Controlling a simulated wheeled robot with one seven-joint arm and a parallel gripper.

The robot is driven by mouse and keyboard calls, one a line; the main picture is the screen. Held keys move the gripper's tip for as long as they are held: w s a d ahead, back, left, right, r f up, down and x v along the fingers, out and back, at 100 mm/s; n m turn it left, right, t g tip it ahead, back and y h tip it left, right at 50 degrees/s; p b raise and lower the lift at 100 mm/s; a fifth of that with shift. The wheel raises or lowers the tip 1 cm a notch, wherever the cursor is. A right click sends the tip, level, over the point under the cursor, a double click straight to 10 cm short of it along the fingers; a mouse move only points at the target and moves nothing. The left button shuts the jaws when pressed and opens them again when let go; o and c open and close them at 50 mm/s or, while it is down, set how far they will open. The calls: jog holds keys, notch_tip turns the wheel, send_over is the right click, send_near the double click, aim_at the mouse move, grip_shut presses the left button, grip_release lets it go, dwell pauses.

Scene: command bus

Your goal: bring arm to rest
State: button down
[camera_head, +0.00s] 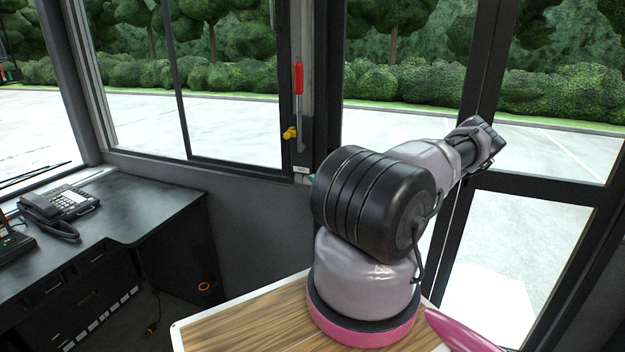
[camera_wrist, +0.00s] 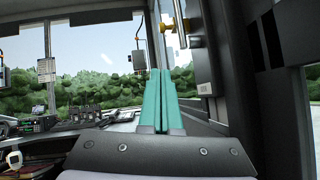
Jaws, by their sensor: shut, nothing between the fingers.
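My gripper (camera_wrist: 160,72) shows in the wrist view as two teal fingers pressed together, upright in the picture, with nothing between them. In the head view my arm stands on its base at the lower middle, bent at a large black joint, with one link reaching up and right toward the glass door. The gripper is mostly hidden there; a small teal patch shows at the left edge of the black joint, and I cannot tell for sure that it is a fingertip.
A black desk (camera_head: 150,207) with a telephone (camera_head: 62,203) stands at the left. A glass door (camera_head: 535,240) is at the right. In the wrist view a dark wall panel (camera_wrist: 235,60) stands close right of the fingers.

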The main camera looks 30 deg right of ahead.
dwell(0.4)
jog(key=s+a+r+n+g+y, duration=0.1)
jog(key=s+a+r+n+g, duration=0.2)
jog(key=a+r+n+g, duration=0.5)
jog(key=s+a+r+n+g, duration=0.3)
jog(key=a+r+n+g, duration=0.2)
jog(key=a+n+g, duration=0.6)
jog(key=s+a+r+n+t+h, duration=0.1)
jog(key=s+r+n+h, duration=0.4)
jog(key=r, duration=0.5)
jog(key=s+a+r+n+t+h, duration=0.2)
jog(key=s+r+n+h, duration=0.3)
jog(key=r, duration=0.6)
jog(key=s+t, duration=0.1)
jog(key=s, duration=0.1)
jog(key=shift+s+r+h, duration=0.25)
jog(key=shift+s+h, duration=0.1)
jog(key=shift+h, duration=0.05)
